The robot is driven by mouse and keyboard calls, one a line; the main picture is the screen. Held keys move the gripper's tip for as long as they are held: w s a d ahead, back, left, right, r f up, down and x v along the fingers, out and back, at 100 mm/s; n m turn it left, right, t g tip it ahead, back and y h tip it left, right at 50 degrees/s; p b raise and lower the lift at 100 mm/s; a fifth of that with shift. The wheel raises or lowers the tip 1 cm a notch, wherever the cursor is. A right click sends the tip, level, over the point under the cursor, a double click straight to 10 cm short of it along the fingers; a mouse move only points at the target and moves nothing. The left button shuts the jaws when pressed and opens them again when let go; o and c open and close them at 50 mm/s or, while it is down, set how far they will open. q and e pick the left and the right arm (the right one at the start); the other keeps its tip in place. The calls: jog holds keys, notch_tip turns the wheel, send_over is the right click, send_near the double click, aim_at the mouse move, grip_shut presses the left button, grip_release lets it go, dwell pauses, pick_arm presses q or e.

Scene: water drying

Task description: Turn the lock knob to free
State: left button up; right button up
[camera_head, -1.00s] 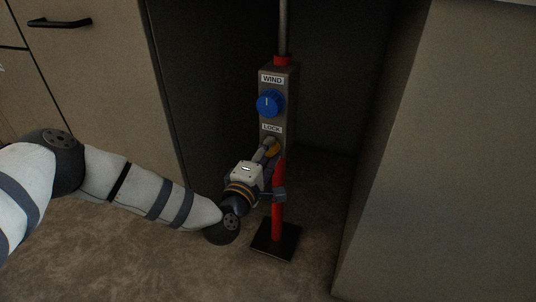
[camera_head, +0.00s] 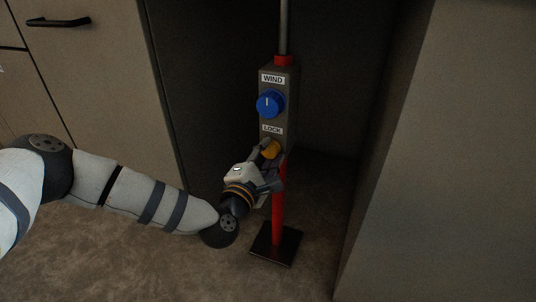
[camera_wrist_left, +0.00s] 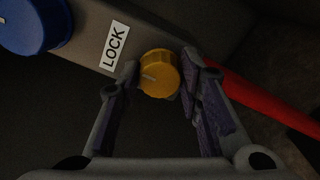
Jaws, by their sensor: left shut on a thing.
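The yellow lock knob (camera_head: 271,149) sits on the grey control box (camera_head: 278,120), just below the "LOCK" label. My left gripper (camera_head: 267,154) is at the knob, coming from below left. In the left wrist view the knob (camera_wrist_left: 159,73) lies between the two fingers of the gripper (camera_wrist_left: 158,85), with a pale pointer line on its face. The right finger is against or very near its side, and the left fingertip is at its left edge. The fingers are shut on the knob. My right gripper is not in view.
A blue knob (camera_head: 270,104) labelled "WIND" sits above the lock knob. The box stands on a red pole (camera_head: 278,222) with a dark square base (camera_head: 276,244). Cabinet panels (camera_head: 95,100) stand left, and another pale panel (camera_head: 440,160) right, leaving a narrow dark recess.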

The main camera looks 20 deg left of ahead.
pick_arm(q)
jog(key=shift+d, duration=0.15)
jog(key=o, duration=1.1)
jog(key=shift+o, duration=0.2)
jog(key=s, duration=1.2)
jog(key=shift+a, duration=0.25)
